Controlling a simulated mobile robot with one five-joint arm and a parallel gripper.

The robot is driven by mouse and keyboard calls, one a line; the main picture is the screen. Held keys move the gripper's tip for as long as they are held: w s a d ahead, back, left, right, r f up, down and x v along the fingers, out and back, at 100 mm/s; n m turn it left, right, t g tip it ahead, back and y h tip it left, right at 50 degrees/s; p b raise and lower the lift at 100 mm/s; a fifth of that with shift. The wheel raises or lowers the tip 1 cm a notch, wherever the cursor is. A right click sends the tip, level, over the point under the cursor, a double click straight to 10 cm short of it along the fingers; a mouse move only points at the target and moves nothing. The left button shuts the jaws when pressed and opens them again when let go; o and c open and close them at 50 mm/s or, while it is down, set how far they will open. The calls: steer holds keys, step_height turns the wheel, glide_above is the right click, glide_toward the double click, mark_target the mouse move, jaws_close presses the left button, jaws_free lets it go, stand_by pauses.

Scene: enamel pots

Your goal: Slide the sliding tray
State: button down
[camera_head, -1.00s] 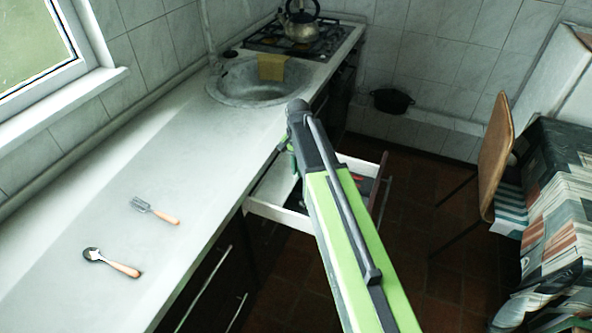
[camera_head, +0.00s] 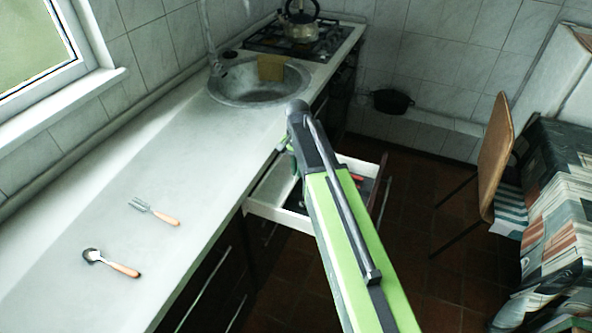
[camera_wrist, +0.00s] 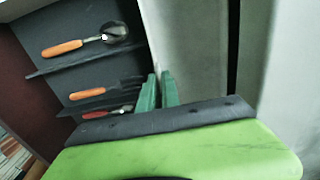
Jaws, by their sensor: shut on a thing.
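The sliding tray (camera_wrist: 95,13) is dark grey with ridged compartments and sits inside an open drawer. In the wrist view it fills the upper left and holds orange-handled cutlery, with a spoon (camera_wrist: 85,42) nearest the top. In the head view only a small dark part of the tray (camera_head: 364,188) shows right of my arm. My gripper (camera_wrist: 158,92) has its green fingertips close together at the tray's right edge, shut on that edge. The exact contact is partly hidden.
The white-sided drawer (camera_head: 283,216) sticks out below the counter (camera_head: 190,165). A loose fork (camera_head: 154,211) and spoon (camera_head: 111,263) lie on the counter. The sink (camera_head: 258,88) is beyond. A chair (camera_head: 495,157) and covered table (camera_head: 560,220) stand right, with open floor between.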

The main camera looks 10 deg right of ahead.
stand_by(0.4)
steer(key=shift+w+a, duration=0.5)
steer(key=shift+a, duration=0.25)
steer(key=c, duration=1.6)
jaws_free()
steer(key=shift+o, duration=0.2)
steer(key=shift+r, duration=0.1)
step_height(320, 180, up, 17)
steer(key=p, duration=1.7)
steer(key=shift+r, duration=0.1)
steer(key=shift+s, duration=0.1)
